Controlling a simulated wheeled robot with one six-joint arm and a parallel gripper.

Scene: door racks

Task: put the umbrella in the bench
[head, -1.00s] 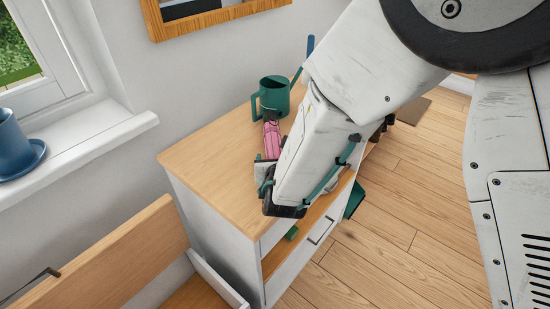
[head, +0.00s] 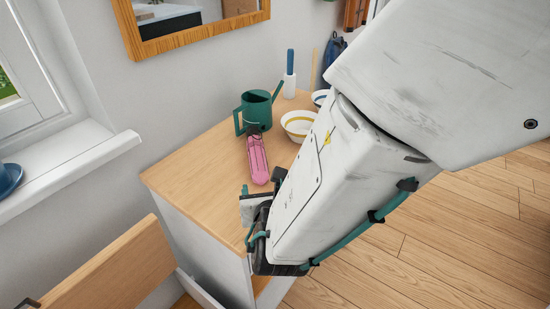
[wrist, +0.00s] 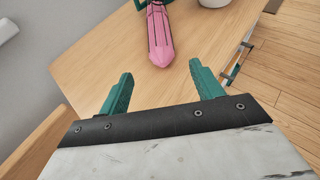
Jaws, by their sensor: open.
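The umbrella is pink with a dark handle end (head: 257,160) and lies on the wooden cabinet top, just in front of a green watering can. In the wrist view the umbrella (wrist: 159,38) lies ahead of the fingers, roughly between their lines. My gripper (wrist: 158,85) is open and empty, with two green fingers apart, short of the umbrella's near end. In the head view my gripper (head: 247,212) is over the cabinet's near edge, partly hidden by my wrist. The bench (head: 110,270) is at the lower left, with a wooden panel and white side; only part shows.
The watering can (head: 257,108) stands behind the umbrella. A bowl with a yellow band (head: 298,124) and a blue-and-white brush holder (head: 290,84) are also on the cabinet (head: 190,165). A framed mirror (head: 200,30) hangs above. The cabinet's left part is clear.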

